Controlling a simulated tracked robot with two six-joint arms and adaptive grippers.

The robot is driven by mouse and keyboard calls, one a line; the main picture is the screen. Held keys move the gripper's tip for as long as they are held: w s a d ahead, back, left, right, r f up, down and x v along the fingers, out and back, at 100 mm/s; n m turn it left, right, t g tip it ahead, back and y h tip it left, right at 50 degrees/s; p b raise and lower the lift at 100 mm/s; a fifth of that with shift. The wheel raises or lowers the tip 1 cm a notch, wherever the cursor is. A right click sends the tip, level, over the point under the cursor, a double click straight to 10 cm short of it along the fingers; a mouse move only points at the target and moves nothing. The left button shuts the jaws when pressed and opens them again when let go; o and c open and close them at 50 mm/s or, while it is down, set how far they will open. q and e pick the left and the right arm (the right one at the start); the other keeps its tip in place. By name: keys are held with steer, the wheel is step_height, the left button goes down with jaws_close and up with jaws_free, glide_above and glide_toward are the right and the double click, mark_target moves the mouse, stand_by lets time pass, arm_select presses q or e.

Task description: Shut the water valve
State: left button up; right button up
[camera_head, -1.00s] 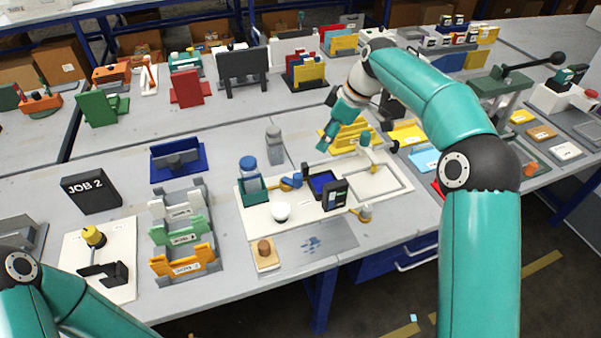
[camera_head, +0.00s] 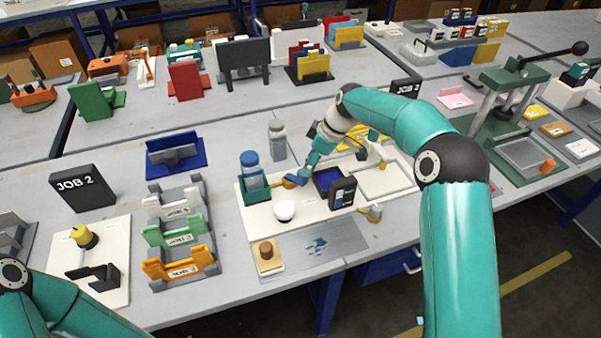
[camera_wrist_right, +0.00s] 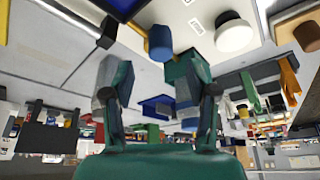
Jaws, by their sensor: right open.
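The water valve shows as a small brass body (camera_head: 289,183) with a blue handle (camera_head: 300,178), on the white board right of the blue-capped bottle. My right gripper (camera_head: 310,168) is right beside the blue handle, partly covering it; I cannot tell whether they touch. In the right wrist view, the blue handle (camera_wrist_right: 160,43) lies just beyond the space between the open fingers (camera_wrist_right: 150,78), which hold nothing. Only part of my left arm shows at the lower left of the head view; its gripper is out of view.
On the board (camera_head: 251,216) stand a blue-capped bottle (camera_head: 252,172), a white dome (camera_head: 284,211), a dark device (camera_head: 342,193) and a blue-lined tray (camera_head: 326,180). A grey bottle (camera_head: 277,140) stands behind. A brass fitting (camera_head: 375,212) is near the front right edge.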

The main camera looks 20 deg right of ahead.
steer(key=shift+p+x, duration=0.45)
steer(key=shift+x, duration=2.75)
